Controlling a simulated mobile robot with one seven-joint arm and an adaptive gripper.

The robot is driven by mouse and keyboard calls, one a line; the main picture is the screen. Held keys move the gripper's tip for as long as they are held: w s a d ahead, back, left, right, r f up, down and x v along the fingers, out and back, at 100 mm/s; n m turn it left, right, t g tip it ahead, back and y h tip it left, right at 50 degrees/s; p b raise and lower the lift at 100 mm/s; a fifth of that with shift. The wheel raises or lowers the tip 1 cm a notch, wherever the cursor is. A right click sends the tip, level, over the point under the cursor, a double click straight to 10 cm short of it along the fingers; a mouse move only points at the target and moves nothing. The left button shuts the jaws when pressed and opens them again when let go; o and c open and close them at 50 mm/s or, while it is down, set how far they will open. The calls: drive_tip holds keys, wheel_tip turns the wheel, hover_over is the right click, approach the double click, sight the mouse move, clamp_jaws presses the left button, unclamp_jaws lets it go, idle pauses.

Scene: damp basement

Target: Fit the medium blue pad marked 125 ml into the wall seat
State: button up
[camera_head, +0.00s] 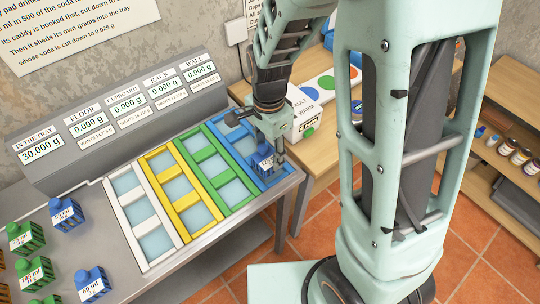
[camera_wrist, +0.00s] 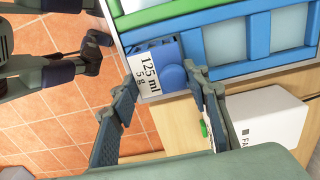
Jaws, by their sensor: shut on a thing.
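A blue pad (camera_wrist: 172,52) with a white label reading 125 ml, 5 g sits between the fingertips of my gripper (camera_wrist: 163,82) in the wrist view. My gripper is shut on it. In the head view my gripper (camera_head: 268,148) points down at the near end of the blue frame, and the pad (camera_head: 264,161) shows small below it. The blue frame (camera_head: 222,137) is rightmost of the coloured frames, below the WALL display (camera_head: 196,72). Its edge also shows in the wrist view (camera_wrist: 254,77). I cannot tell whether the pad rests in the near cell or hangs above it.
White (camera_head: 112,205), yellow (camera_head: 158,177) and green (camera_head: 196,164) frames lie to the left. Other blue and green pads stand at the far left, including one blue pad (camera_head: 67,215). A wooden table with a white box (camera_head: 308,118) is close on the right.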

sight(270, 154)
drive_tip(key=shift+w+d+f+b, duration=0.2)
drive_tip(key=shift+f+b, duration=0.1)
drive_tip(key=shift+f, duration=0.1)
wheel_tip(270, 154, down, 3)
drive_tip(key=b, duration=0.2)
drive_tip(key=shift+w+b, duration=0.1)
drive_tip(key=shift+b, duration=0.2)
drive_tip(key=shift+f, duration=0.2)
drive_tip(key=o, duration=1.1)
wheel_tip(270, 154, up, 12)
drive_tip(key=shift+r+p, duration=0.2)
drive_tip(key=shift+p, duration=0.15)
drive_tip(key=shift+w, duration=0.1)
